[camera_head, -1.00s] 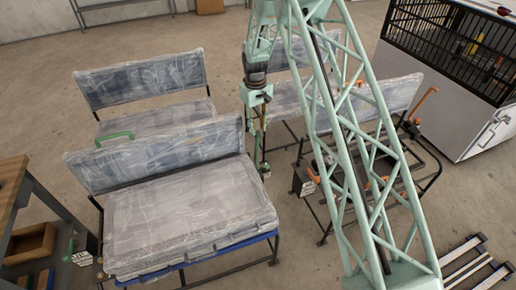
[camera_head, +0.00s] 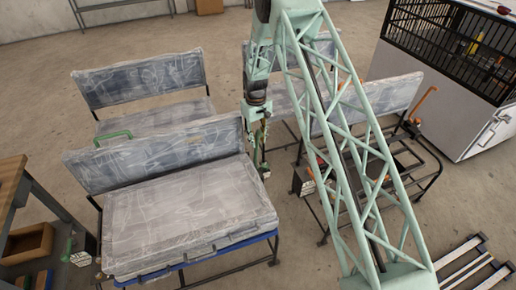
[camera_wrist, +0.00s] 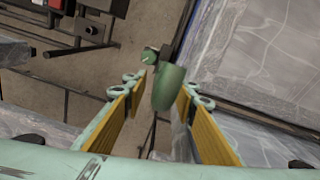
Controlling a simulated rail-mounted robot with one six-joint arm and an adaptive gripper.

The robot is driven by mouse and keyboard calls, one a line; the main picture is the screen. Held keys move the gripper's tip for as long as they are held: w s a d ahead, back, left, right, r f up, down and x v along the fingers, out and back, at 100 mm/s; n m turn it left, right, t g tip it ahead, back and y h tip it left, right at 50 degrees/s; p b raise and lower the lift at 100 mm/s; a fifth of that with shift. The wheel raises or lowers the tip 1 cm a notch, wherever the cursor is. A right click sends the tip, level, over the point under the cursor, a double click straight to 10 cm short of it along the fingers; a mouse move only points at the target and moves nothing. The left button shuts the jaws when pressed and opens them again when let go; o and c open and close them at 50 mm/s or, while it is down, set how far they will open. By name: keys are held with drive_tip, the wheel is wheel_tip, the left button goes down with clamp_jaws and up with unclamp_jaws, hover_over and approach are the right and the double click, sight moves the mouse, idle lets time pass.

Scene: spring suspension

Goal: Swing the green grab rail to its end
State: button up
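A green grab rail (camera_head: 113,136) shows as a short bent bar at the top left of the front plastic-wrapped seat's backrest. A green bar with a rounded end (camera_wrist: 168,88) shows in the wrist view between my gripper's fingers; I cannot tell if it is the same rail. My gripper (camera_head: 263,165) points down just right of the front seat's backrest. In the wrist view my gripper (camera_wrist: 163,98) is open, its yellow-padded fingers on either side of the green bar with gaps visible. Contact at the fingertips cannot be made out.
The front seat (camera_head: 190,215) is close on the left of my gripper. A dark metal seat frame (camera_head: 405,165) with an orange handle (camera_head: 425,97) stands to the right. A wooden-topped bench (camera_head: 12,185) is far left, a barred cabinet (camera_head: 470,120) far right.

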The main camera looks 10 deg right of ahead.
drive_tip(key=shift+f, duration=2.6)
drive_tip(key=shift+c, duration=0.2)
clamp_jaws()
